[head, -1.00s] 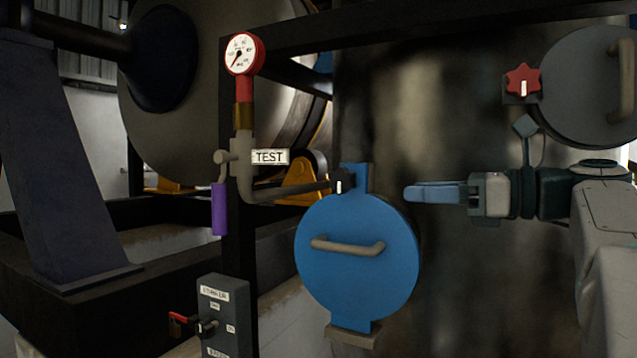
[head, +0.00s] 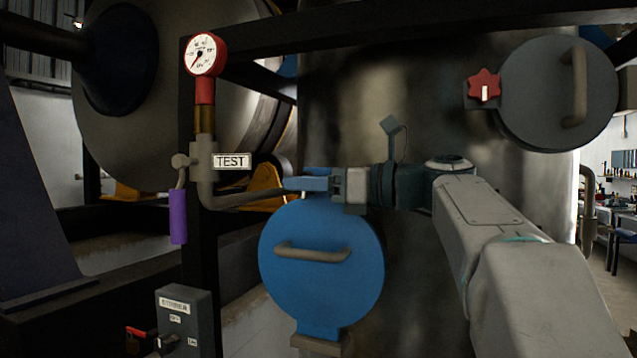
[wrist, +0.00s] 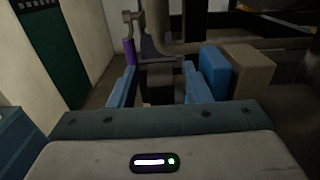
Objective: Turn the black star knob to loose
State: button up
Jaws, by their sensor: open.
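The black star knob is at the top of the blue round hatch (head: 320,290). In the head view my gripper (head: 298,183) covers most of it, and a small pale mark shows just under the fingers. In the wrist view a dark block that looks like the knob (wrist: 160,82) lies between my two blue fingers. My gripper (wrist: 160,88) is open, with one finger on each side of it. I cannot tell whether either finger touches it. The knob's pointer angle is not clear.
A pressure gauge (head: 203,54) on a pipe with a TEST tag (head: 231,161) and a purple-handled lever (head: 178,216) stand left of the hatch. A red star knob (head: 484,85) sits by a grey round hatch (head: 558,95) at upper right. A grey switch box (head: 183,320) is lower left.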

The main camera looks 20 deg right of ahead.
jog(key=shift+w+a, duration=0.2)
jog(key=shift+a, duration=0.05)
